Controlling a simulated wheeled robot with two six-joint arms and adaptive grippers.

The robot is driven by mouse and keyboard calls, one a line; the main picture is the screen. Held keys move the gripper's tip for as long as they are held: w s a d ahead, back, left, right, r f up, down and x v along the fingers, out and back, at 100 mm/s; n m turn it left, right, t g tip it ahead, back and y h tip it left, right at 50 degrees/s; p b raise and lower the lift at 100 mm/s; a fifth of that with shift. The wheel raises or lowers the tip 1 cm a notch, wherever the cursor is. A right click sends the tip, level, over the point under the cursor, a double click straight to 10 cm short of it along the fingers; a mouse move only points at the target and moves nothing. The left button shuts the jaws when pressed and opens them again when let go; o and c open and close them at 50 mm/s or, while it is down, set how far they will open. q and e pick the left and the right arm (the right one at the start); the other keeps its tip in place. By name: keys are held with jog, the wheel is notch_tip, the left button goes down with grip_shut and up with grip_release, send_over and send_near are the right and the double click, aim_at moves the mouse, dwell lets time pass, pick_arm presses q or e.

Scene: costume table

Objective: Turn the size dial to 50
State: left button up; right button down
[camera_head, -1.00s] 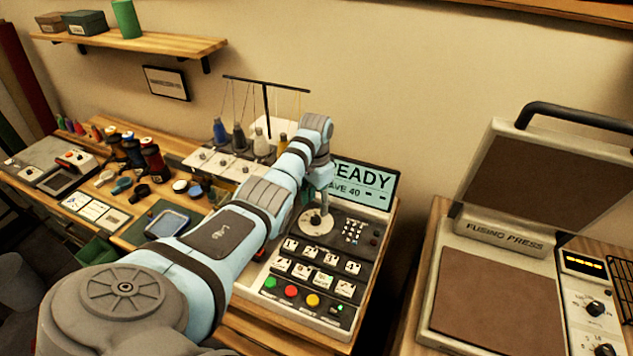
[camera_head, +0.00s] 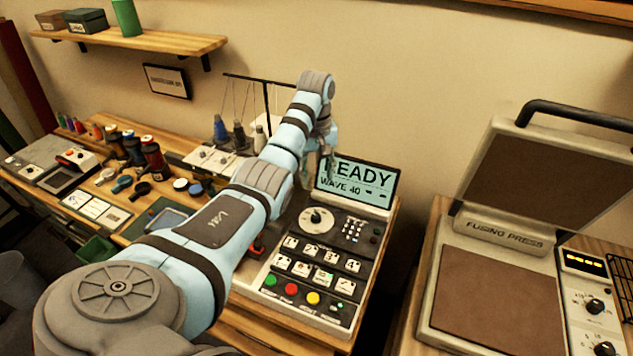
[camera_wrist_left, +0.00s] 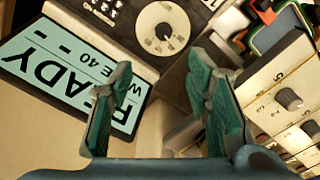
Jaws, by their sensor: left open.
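The size dial (camera_head: 316,220) is a white disc with a dark knob on the control panel, below the screen. It also shows in the wrist view (camera_wrist_left: 150,40), where its scale marks are too small to read. The screen (camera_head: 358,183) reads READY and WAVE 40, followed by dashes. My left gripper (camera_head: 318,166) is above and behind the dial, near the screen's left edge. In the wrist view its fingers (camera_wrist_left: 156,82) are spread apart with nothing between them, clear of the dial. My right gripper is in neither view.
Buttons with stitch pictures (camera_head: 322,277) and coloured buttons (camera_head: 291,290) lie below the dial. Thread spools (camera_head: 239,138) stand left of the gripper. A fusing press (camera_head: 497,240) stands to the right. Air above the panel is free.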

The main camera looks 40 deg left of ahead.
aim_at(316, 215)
pick_arm(q)
jog(key=f+n, duration=0.4)
jog(key=n, duration=0.3)
jog(key=f+n+b, duration=0.1)
jog(key=f+n, duration=0.4)
jog(key=n, duration=0.3)
jog(key=f+n+b, duration=0.1)
jog(key=f+n, duration=0.4)
jog(key=n, duration=0.3)
jog(key=shift+s+d, duration=0.1)
jog(key=shift+s, duration=0.1)
grip_shut()
